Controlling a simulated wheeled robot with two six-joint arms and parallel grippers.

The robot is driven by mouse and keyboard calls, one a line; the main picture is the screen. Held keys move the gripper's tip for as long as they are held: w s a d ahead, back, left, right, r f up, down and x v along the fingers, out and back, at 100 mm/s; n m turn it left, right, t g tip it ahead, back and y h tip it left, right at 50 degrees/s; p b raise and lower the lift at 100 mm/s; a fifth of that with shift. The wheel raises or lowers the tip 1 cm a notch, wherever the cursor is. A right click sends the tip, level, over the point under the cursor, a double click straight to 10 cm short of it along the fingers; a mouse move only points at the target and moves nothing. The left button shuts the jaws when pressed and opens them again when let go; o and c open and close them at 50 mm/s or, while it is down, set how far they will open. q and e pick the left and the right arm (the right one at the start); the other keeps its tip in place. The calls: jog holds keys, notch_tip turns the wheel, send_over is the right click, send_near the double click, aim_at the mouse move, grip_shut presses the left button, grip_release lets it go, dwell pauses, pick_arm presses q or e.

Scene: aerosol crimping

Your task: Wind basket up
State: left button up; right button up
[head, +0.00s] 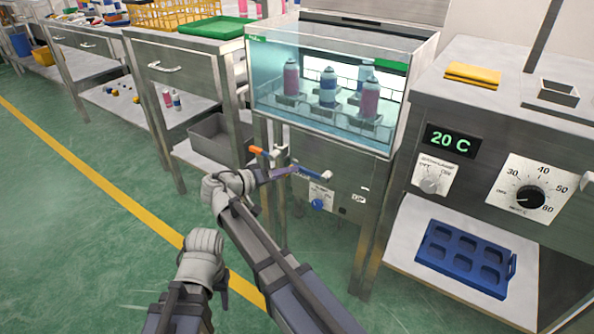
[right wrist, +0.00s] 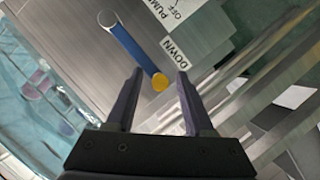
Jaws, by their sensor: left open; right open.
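A water bath (head: 258,85) with glass walls holds a wire basket (head: 345,120) with several pink and blue aerosol cans (head: 328,88), which stand upright partly in the water. A blue crank (head: 316,174) sits on the metal front below the tank.
An orange-handled valve (head: 256,150) is left of the crank. A blue tray (head: 465,257) rests on the right shelf. The floor at left is clear.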

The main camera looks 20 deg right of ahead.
jog(key=shift+w+d, duration=0.1)
jog(key=shift+d, duration=0.15)
grip_shut()
dwell(1.4)
